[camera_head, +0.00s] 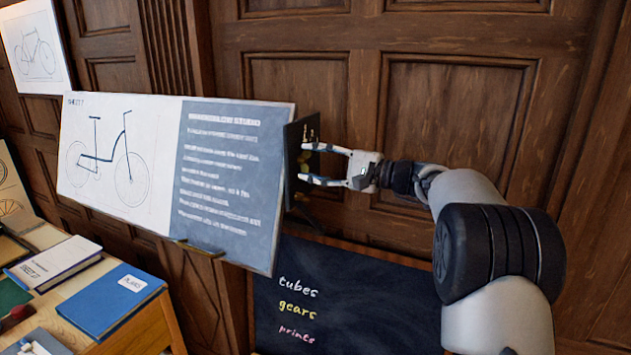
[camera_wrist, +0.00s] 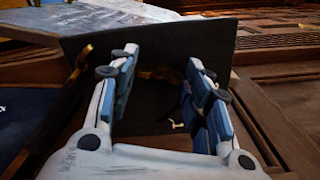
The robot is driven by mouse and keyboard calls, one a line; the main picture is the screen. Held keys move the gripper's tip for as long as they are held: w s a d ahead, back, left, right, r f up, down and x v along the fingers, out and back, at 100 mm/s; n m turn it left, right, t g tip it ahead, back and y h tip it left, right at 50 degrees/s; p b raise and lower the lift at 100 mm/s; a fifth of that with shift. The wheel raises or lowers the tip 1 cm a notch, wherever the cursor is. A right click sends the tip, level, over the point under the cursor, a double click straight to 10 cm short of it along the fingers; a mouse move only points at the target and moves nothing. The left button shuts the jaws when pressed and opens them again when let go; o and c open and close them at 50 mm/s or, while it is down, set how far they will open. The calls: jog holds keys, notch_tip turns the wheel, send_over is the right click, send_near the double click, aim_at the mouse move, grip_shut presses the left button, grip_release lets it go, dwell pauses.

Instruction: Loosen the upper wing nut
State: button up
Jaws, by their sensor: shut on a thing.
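A dark upright plate (camera_head: 292,140) sits at the right edge of the drafting board (camera_head: 120,211) and bears small brass parts. My gripper (camera_head: 304,163) reaches in from the right, with one finger above the other in the head view. Its jaws are shut on the upper wing nut (camera_wrist: 158,73), a brass piece that shows between the fingertips in the wrist view. The fingers partly hide it, and its turn angle is hard to read. Another brass part (camera_head: 299,196) shows just below the lower finger; it is too small to make out clearly.
A chalkboard (camera_head: 360,300) with coloured words stands below the board. A desk with a blue book (camera_head: 110,300) and other books is at the lower left. A panelled wooden wall (camera_head: 450,110) is close behind; the space above my arm is clear.

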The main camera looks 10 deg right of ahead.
jog(key=shift+f+n+b, duration=0.15)
jog(key=shift+n+b, duration=5.8)
jog(key=shift+n, duration=0.45)
jog(key=o, duration=1.1)
jog(key=shift+c, duration=0.2)
jog(key=v, duration=1.2)
